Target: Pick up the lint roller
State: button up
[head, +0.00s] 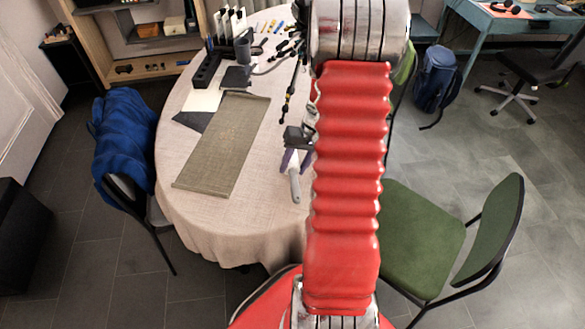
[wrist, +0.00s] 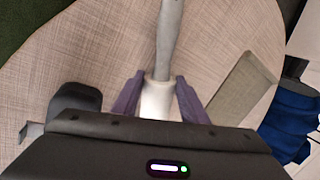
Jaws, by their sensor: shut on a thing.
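The lint roller (wrist: 169,40) is a pale grey handle with a white roll end. In the wrist view it runs from the top edge down between the purple fingers of my gripper (wrist: 158,76). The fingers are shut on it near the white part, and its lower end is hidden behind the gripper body. In the head view the grey handle of the lint roller (head: 296,188) points toward the near table edge, below my gripper (head: 293,160). My red arm covers the area to its right. I cannot tell whether the roller touches the tablecloth.
The round table (head: 175,160) has a beige cloth. A grey-green mat (head: 225,145) lies left of the gripper. Dark holders (head: 205,72), a cup (head: 242,50) and cables stand farther back. A blue jacket (head: 122,135) hangs on a left chair; a green chair (head: 420,235) stands right.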

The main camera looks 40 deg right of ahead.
aim_at(291, 164)
notch_tip(291, 164, up, 9)
jog(key=shift+f, duration=0.1)
dwell(0.3)
dwell(0.4)
jog(key=o, duration=0.5)
jog(key=c, duration=0.3)
jog(key=shift+w+a, duration=0.4)
jog(key=w+a+r+n, duration=0.1)
jog(key=w+a+n, duration=0.1)
jog(key=w+a, duration=0.3)
jog(key=w+a+r+n+g, duration=0.1)
jog(key=w+a, duration=0.4)
jog(key=a, duration=0.9)
jog(key=w+a+r+n+g, duration=0.1)
jog(key=w+a+n, duration=0.3)
jog(key=a, duration=0.5)
jog(key=shift+w+a+y, duration=0.15)
jog(key=shift+w+y, duration=0.15)
jog(key=shift+w, duration=0.4)
